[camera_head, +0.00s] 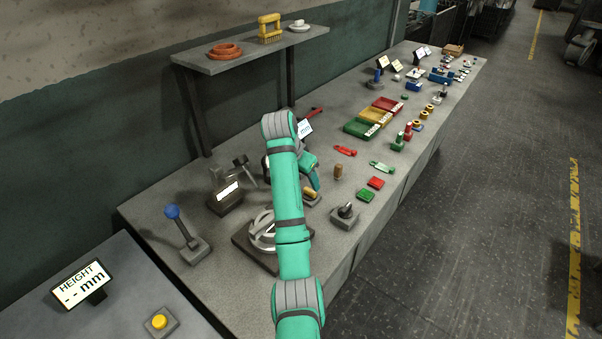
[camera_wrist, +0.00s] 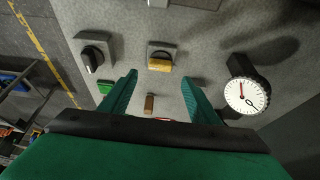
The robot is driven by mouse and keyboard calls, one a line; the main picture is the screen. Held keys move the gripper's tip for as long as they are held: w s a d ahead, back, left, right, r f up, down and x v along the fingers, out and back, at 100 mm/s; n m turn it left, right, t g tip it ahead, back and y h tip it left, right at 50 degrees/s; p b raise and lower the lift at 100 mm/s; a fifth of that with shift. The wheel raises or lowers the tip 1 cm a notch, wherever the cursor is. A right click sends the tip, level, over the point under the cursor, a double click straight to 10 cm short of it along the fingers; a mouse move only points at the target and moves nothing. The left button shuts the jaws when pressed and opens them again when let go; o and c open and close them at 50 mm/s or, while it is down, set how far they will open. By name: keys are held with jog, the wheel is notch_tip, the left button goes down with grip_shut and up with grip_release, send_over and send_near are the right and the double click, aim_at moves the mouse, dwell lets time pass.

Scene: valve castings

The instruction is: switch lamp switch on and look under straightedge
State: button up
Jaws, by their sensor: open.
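My gripper (camera_wrist: 159,82) is open and empty, its two teal fingers apart above the bench. In the head view my arm partly hides it. Past the fingertips in the wrist view is a grey box with a yellow part (camera_wrist: 160,62); it also shows beside my arm in the head view (camera_head: 312,196). A black knob on a grey base (camera_wrist: 92,56) lies left of the fingers in the wrist view, and in the head view (camera_head: 345,212) near the bench's front edge. I cannot tell which of these is the lamp switch. I cannot make out the straightedge.
A dial gauge (camera_wrist: 245,94) stands right of the fingers. A brown plug (camera_wrist: 149,103) lies between them. A round metal casting (camera_head: 262,229) on a dark plate is partly behind my arm. A blue-ball lever (camera_head: 173,212) stands left. Red, yellow and green trays (camera_head: 362,128) lie farther along.

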jog(key=v, duration=0.4)
jog(key=shift+a+r, duration=0.1)
jog(key=shift+r, duration=0.05)
jog(key=shift+s, duration=0.15)
dwell(0.7)
